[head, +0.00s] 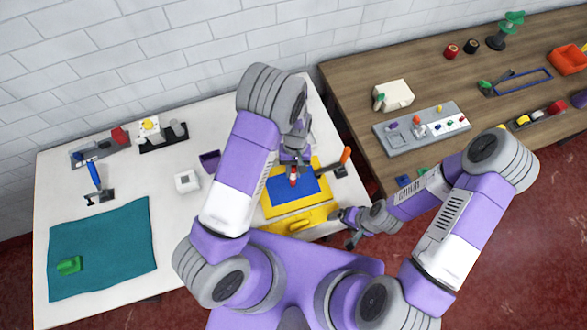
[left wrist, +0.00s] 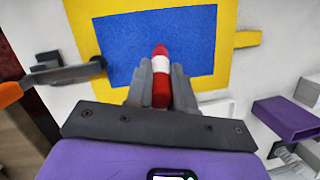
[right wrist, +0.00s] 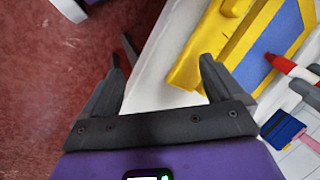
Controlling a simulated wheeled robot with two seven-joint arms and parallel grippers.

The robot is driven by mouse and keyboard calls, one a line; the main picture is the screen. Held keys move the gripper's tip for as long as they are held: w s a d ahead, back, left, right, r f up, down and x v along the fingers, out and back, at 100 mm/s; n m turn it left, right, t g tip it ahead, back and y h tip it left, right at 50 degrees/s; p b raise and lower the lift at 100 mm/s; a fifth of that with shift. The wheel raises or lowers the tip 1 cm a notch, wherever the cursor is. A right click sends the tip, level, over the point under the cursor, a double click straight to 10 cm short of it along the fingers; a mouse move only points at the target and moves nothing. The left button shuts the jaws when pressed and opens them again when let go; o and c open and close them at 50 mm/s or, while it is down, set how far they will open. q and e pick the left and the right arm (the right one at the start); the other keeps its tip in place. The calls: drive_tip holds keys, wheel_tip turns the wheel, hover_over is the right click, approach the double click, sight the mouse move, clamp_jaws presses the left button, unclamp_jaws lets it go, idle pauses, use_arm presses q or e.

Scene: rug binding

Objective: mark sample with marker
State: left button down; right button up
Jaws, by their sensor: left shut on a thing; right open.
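The blue sample (head: 283,191) lies inside a yellow frame (head: 268,208) on the white table; the left wrist view shows the sample (left wrist: 130,45) too. My left gripper (head: 292,168) is shut on a red marker with a white band (left wrist: 161,68) and holds it over the sample, tip towards the blue. The marker (right wrist: 283,65) also shows at the right of the right wrist view. I cannot tell whether its tip touches the sample. My right gripper (right wrist: 160,65) is open and empty at the table's front edge, beside the frame's yellow front bar (right wrist: 205,60).
An orange-handled tool (head: 345,156) lies at the frame's right side. A purple box (head: 209,160) and a white square piece (head: 187,182) stand left of my left arm. A teal cloth (head: 105,250) covers the table's left front. A wooden bench (head: 360,90) adjoins on the right.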

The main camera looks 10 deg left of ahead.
use_arm(q)
drive_tip(key=shift+s+r+p+v, duration=0.1)
drive_tip(key=shift+s+p+v, duration=0.2)
drive_tip(key=shift+p+v, duration=0.75)
drive_tip(key=shift+s+r+p+v, duration=0.1)
drive_tip(key=shift+s+p+v, duration=0.15)
drive_tip(key=shift+p+v, duration=0.75)
drive_tip(key=shift+s+p+v, duration=0.3)
drive_tip(key=shift+p+v, duration=0.35)
drive_tip(key=shift+v, duration=0.75)
use_arm(e)
wheel_tip(320, 180, up, 5)
drive_tip(key=shift+r, duration=0.15)
use_arm(q)
drive_tip(key=shift+f, duration=0.1)
